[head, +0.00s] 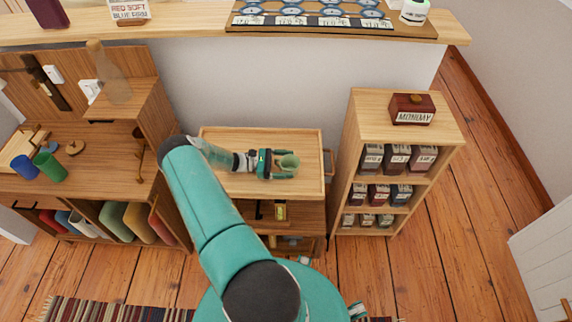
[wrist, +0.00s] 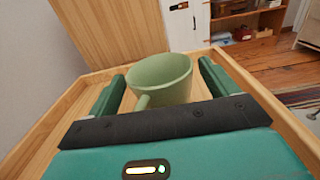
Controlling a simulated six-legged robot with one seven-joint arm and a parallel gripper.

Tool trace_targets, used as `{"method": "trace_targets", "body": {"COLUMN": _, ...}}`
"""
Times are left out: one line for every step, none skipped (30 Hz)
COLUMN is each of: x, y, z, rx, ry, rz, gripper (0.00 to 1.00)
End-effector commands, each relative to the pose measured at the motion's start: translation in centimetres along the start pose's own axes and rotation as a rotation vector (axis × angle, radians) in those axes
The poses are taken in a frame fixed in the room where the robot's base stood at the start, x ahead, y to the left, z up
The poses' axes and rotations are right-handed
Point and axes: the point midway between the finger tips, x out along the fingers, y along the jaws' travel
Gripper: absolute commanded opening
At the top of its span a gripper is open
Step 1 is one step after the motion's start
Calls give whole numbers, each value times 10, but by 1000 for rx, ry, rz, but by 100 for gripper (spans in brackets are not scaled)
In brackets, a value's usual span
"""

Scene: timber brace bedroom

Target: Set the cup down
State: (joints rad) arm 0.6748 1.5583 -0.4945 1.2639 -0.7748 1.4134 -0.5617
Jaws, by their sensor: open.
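A pale green cup (head: 288,162) is at the wooden tray-topped stand (head: 222,186) in the middle of the head view. My gripper (head: 285,164) is at the cup, with its fingers on either side. In the wrist view the cup (wrist: 162,78) sits upright between the two fingers of my gripper (wrist: 165,88), its handle turned toward the palm. The fingers are open, with a gap beside the cup on the right. The palm hides the cup's base, so I cannot tell fully how it rests on the tray surface.
A low shelf (head: 356,125) with dark boxes stands to the right. A wooden desk (head: 100,188) with a blue cup (head: 24,167), a green cup (head: 50,167) and a bottle (head: 112,78) stands left. The tray has a raised rim, with bare surface around the cup.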

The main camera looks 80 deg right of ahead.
Motion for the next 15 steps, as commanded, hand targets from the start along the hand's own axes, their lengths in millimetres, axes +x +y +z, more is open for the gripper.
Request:
{"method": "trace_targets", "body": {"x": -7, "y": 0, "z": -1, "rx": 0, "ry": 1, "rz": 3, "gripper": 86}}
{"method": "trace_targets", "body": {"x": -11, "y": 0, "z": -1, "rx": 0, "ry": 1, "rz": 3, "gripper": 86}}
{"method": "trace_targets", "body": {"x": -17, "y": 0, "z": -1, "rx": -1, "ry": 1, "rz": 4, "gripper": 86}}
{"method": "trace_targets", "body": {"x": -23, "y": 0, "z": -1, "rx": -1, "ry": 2, "rz": 5, "gripper": 86}}
{"method": "trace_targets", "body": {"x": -30, "y": 0, "z": -1, "rx": -1, "ry": 1, "rz": 5, "gripper": 86}}
{"method": "trace_targets", "body": {"x": -38, "y": 0, "z": -2, "rx": -1, "ry": 2, "rz": 5, "gripper": 86}}
{"method": "trace_targets", "body": {"x": -45, "y": 0, "z": -2, "rx": 0, "ry": 2, "rz": 5, "gripper": 86}}
{"method": "trace_targets", "body": {"x": -52, "y": 0, "z": -2, "rx": 0, "ry": 2, "rz": 4, "gripper": 86}}
{"method": "trace_targets", "body": {"x": -61, "y": 0, "z": -2, "rx": 0, "ry": 2, "rz": 5, "gripper": 86}}
{"method": "trace_targets", "body": {"x": -68, "y": 0, "z": -1, "rx": -1, "ry": 2, "rz": 5, "gripper": 86}}
{"method": "trace_targets", "body": {"x": -74, "y": 0, "z": -2, "rx": 0, "ry": 2, "rz": 5, "gripper": 86}}
{"method": "trace_targets", "body": {"x": -82, "y": 0, "z": -1, "rx": 0, "ry": 1, "rz": 4, "gripper": 86}}
{"method": "trace_targets", "body": {"x": -88, "y": 0, "z": -2, "rx": 0, "ry": 2, "rz": 3, "gripper": 86}}
{"method": "trace_targets", "body": {"x": -93, "y": 0, "z": -2, "rx": 0, "ry": 2, "rz": 3, "gripper": 86}}
{"method": "trace_targets", "body": {"x": -99, "y": 0, "z": -2, "rx": -1, "ry": 1, "rz": 3, "gripper": 86}}
